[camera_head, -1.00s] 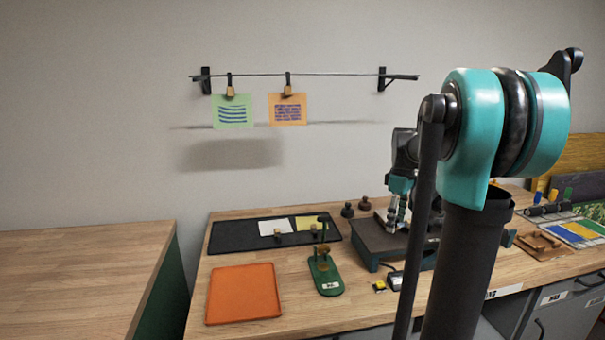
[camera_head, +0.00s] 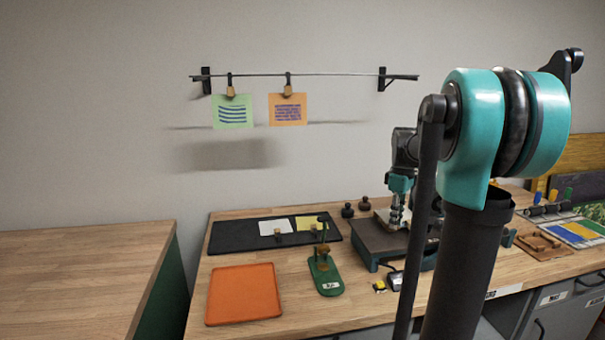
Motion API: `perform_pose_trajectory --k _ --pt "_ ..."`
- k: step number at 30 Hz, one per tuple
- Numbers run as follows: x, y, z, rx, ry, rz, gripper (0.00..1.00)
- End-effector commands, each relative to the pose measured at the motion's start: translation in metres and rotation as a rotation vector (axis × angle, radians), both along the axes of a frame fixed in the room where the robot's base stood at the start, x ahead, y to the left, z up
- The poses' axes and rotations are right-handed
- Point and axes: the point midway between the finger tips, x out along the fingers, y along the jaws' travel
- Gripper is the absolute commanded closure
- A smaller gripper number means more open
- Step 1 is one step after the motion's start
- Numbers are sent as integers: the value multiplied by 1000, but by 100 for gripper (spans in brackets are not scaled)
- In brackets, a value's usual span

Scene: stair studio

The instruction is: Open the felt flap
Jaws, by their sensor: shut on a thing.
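A dark press-like bed (camera_head: 378,240) stands on the wooden bench, partly behind my arm. A small pale edge (camera_head: 382,217) shows on it, and this looks like part of the felt flap. Most of the flap is hidden by my gripper and arm, so how far it is raised cannot be told. My gripper (camera_head: 395,218) points down over the back of the bed, with its fingers close together at the pale edge. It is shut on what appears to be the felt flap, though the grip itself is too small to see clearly.
Left of the bed are a green stand (camera_head: 326,275), an orange tray (camera_head: 243,294) and a black mat (camera_head: 226,238) with paper cards. Dark round knobs (camera_head: 348,210) stand behind. Blocks and a wooden frame (camera_head: 543,246) lie right. Two clipped cards hang from a wall rail (camera_head: 330,75).

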Motion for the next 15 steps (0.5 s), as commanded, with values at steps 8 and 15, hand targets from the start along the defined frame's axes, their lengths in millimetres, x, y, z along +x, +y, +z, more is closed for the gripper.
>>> perform_pose_trajectory --k 8,15 --pt "7 1 15 -2 -5 0 92" --pt "10 1 20 -1 -6 0 92"
